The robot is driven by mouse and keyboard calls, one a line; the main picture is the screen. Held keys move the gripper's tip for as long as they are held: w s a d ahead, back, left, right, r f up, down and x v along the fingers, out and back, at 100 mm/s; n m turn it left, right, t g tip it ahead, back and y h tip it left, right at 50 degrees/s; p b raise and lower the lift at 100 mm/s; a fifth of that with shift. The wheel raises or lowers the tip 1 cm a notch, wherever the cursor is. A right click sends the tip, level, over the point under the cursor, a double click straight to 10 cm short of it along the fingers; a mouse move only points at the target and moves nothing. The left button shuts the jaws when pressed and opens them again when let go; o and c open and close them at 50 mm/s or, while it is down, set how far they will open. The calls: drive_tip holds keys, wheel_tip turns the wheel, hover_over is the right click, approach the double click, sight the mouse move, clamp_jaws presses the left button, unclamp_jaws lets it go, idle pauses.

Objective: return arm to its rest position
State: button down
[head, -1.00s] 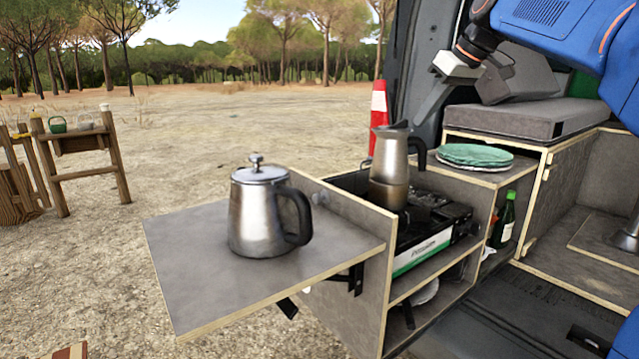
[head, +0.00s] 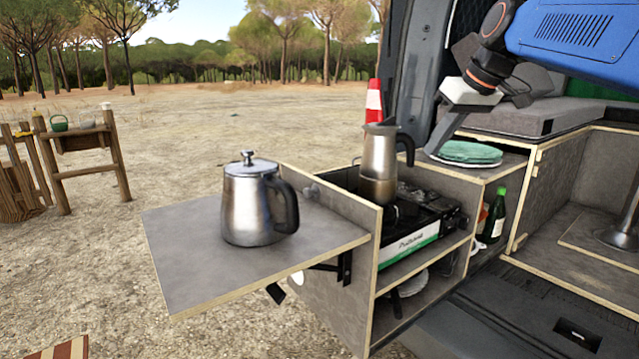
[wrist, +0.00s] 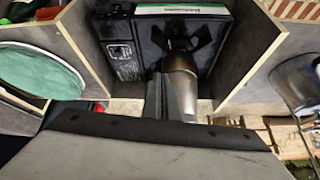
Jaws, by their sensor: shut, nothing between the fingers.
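My gripper (head: 437,140) is shut and empty in the head view. It is up in the air at the van opening, its tip pointing down and left, close above or behind the green plates (head: 468,153). In the wrist view its dark fingers (wrist: 172,98) point away from me, overlapping the moka pot (wrist: 181,78) in the picture. In the head view the moka pot (head: 380,165) stands upright on the black camping stove (head: 420,222), apart from my gripper. A steel kettle (head: 254,208) stands upright on the fold-out shelf (head: 185,262).
A grey cushion (head: 535,122) lies on the cabinet behind my gripper. The van's door pillar (head: 410,70) rises to its left.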

drive_tip(key=s+d+f+m+h, duration=0.1)
drive_tip(key=s+f+m, duration=0.1)
drive_tip(key=s+f, duration=1.2)
drive_tip(key=s+d+f+m+h, duration=0.2)
drive_tip(key=s+f+m, duration=0.1)
drive_tip(key=s+f, duration=1.2)
wheel_tip(320, 180, down, 3)
drive_tip(key=shift+s+d+f, duration=0.2)
drive_tip(key=shift+s+d, duration=0.05)
drive_tip(key=shift+d, duration=0.05)
